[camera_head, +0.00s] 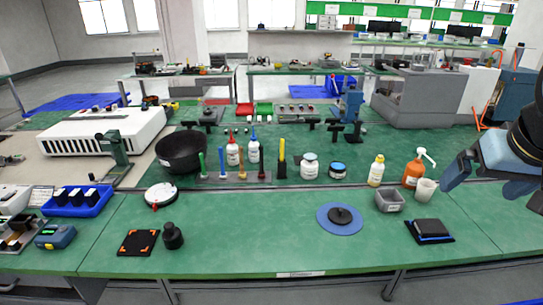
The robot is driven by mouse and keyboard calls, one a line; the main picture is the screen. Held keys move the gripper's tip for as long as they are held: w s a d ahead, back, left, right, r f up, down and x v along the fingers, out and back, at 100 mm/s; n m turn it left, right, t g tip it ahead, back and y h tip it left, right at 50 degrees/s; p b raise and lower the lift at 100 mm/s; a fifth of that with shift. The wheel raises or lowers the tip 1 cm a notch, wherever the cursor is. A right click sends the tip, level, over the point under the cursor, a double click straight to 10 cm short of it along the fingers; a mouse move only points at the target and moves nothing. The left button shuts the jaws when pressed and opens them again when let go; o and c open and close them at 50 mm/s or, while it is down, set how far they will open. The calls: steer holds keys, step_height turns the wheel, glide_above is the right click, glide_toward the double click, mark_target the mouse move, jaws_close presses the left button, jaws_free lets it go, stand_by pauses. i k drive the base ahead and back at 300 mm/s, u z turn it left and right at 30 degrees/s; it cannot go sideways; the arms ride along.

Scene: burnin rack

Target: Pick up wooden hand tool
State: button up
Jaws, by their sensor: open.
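A row of upright hand tools stands in a low grey holder (210,178) at the middle left of the green bench. One has an orange-brown handle (242,166) that looks like wood; at this size I cannot be sure of the material. It stands between a blue-handled tool (222,163) and a dark red one (262,166). My gripper (484,184) is at the right edge, above the bench, open and with nothing visible between its fingers. It is far to the right of the holder and touches nothing that I can see.
White bottles (232,152) stand just behind the holder, with a black bowl (179,151) to its left. Jars (309,166), a yellow-capped bottle (376,171), an orange pump bottle (413,172) and a white cup (425,188) stand between holder and gripper.

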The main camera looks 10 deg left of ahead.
mark_target(242, 174)
steer(key=u, duration=0.65)
steer(key=i, duration=0.1)
steer(key=z, duration=2.7)
steer(key=k, duration=1.3)
steer(key=z, duration=2.35)
steer(key=i, duration=0.1)
steer(key=u, duration=4.25)
